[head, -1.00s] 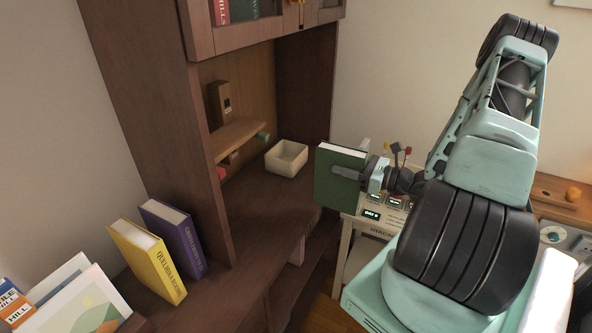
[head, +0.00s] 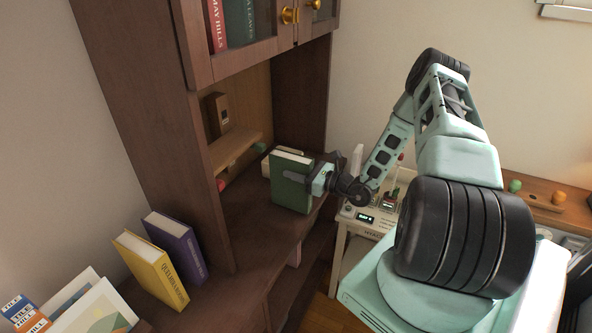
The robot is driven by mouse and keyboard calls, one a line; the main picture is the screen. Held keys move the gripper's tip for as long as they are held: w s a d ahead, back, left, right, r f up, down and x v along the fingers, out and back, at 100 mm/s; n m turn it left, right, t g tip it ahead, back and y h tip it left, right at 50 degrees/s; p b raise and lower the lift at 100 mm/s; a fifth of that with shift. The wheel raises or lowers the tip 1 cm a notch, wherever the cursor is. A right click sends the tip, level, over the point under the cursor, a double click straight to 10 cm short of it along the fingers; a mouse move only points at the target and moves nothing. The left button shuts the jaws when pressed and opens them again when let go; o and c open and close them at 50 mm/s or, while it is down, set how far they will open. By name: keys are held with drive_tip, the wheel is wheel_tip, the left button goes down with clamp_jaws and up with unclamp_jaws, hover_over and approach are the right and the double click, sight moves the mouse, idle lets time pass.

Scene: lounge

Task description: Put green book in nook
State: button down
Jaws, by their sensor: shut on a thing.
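The green book (head: 290,186) is upright, its pale page edges facing up. My gripper (head: 308,180) is shut on its right edge. The book is at the front opening of the nook (head: 240,206), the recess in the dark wooden cabinet under the glass doors. It hides most of the pale square box behind it. I cannot tell whether the book's bottom edge touches the nook's floor.
A small wooden shelf (head: 236,150) with a brown block (head: 217,114) is inside the nook. A yellow book (head: 152,270) and a purple book (head: 176,246) stand left of the cabinet's side panel. A white machine (head: 368,222) stands to the right.

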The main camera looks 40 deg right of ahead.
drive_tip(key=shift+f, duration=0.4)
drive_tip(key=c, duration=1)
unclamp_jaws()
drive_tip(key=shift+o, duration=0.2)
drive_tip(key=b+v, duration=0.4)
drive_tip(key=v, duration=0.8)
